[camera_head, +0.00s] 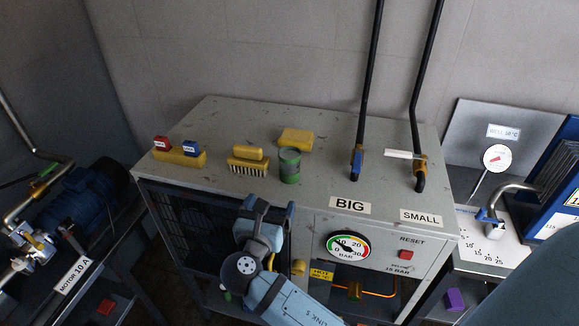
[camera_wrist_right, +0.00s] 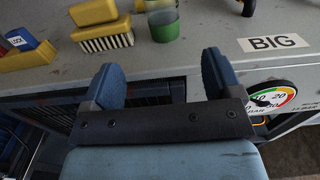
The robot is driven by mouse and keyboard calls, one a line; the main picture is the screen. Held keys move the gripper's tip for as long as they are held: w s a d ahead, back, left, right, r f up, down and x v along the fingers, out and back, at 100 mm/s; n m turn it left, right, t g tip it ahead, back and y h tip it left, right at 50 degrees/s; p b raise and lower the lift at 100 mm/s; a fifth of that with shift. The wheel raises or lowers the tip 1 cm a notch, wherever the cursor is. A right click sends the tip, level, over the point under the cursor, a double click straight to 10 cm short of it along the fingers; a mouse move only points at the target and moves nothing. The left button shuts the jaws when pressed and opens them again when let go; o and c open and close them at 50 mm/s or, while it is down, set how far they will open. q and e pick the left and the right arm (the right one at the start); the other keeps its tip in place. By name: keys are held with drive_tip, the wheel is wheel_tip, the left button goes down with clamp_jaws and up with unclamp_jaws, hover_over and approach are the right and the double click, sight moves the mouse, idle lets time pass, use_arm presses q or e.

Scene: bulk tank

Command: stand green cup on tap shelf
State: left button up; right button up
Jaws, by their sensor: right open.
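The green cup (camera_head: 289,165) stands upright on the grey cabinet top (camera_head: 225,120), near its front edge. It has a green band at its base and a greyer upper part. My right gripper (camera_head: 268,206) is open and empty in front of the cabinet, below and short of the cup. A chrome tap (camera_head: 512,188) stands at the right over a low shelf (camera_head: 465,265) with a white number sheet (camera_head: 478,232). My left gripper is not in view.
A yellow brush (camera_head: 248,166) and a yellow sponge (camera_head: 296,138) lie close to the cup. A yellow block with red and blue locks (camera_head: 180,157) is at the left. Black pipes with valves (camera_head: 357,160) rise between the cup and the tap. A blue rack (camera_head: 555,190) stands beside the tap.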

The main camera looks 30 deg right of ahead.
sight(287, 170)
drive_tip(key=p+x, duration=0.1)
drive_tip(key=x, duration=0.7)
drive_tip(key=shift+w+d, duration=0.15)
drive_tip(key=p+x, duration=0.1)
drive_tip(key=x, duration=0.4)
drive_tip(key=shift+d+r+p, duration=0.1)
drive_tip(key=shift+r+p, duration=0.05)
drive_tip(key=shift+p, duration=0.2)
drive_tip(key=shift+c, duration=0.6)
drive_tip(key=c, duration=0.9)
drive_tip(key=shift+c, duration=0.2)
